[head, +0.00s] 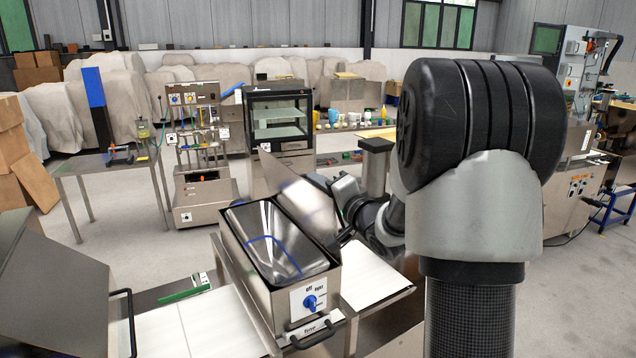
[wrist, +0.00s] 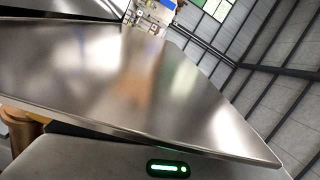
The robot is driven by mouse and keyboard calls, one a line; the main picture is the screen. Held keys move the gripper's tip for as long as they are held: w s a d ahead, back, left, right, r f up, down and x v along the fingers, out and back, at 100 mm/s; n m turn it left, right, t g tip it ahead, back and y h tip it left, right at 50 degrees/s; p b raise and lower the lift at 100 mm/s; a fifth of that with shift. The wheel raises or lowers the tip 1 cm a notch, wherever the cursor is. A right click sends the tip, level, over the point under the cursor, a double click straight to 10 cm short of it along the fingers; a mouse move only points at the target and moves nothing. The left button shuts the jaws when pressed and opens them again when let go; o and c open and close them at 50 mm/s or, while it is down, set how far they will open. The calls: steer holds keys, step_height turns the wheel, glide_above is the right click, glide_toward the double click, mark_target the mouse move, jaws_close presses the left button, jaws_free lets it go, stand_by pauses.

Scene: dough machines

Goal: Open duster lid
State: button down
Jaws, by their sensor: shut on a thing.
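The duster (head: 295,301) is a steel box with a blue knob on its front, in the middle of the head view. Its hopper is uncovered and looks empty, with a blue line on the inner wall. The duster lid (head: 308,207) is a flat steel panel standing tilted up along the hopper's right side. In the wrist view the lid (wrist: 130,85) fills much of the picture. My gripper (head: 343,188) is at the lid's far right side and is shut on it. The lid hides the fingertips in the head view.
A white belt (head: 222,325) runs under the duster. A steel panel with a black handle (head: 128,322) stands at the left front. A glass-fronted cabinet (head: 281,122) and a steel table (head: 100,165) stand behind.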

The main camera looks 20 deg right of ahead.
steer(key=shift+d+f, duration=0.1)
steer(key=shift+f, duration=0.05)
steer(key=c, duration=1.8)
jaws_free()
steer(key=shift+s, duration=0.1)
steer(key=b+v, duration=0.1)
steer(key=v, duration=1.6)
steer(key=shift+s, duration=0.15)
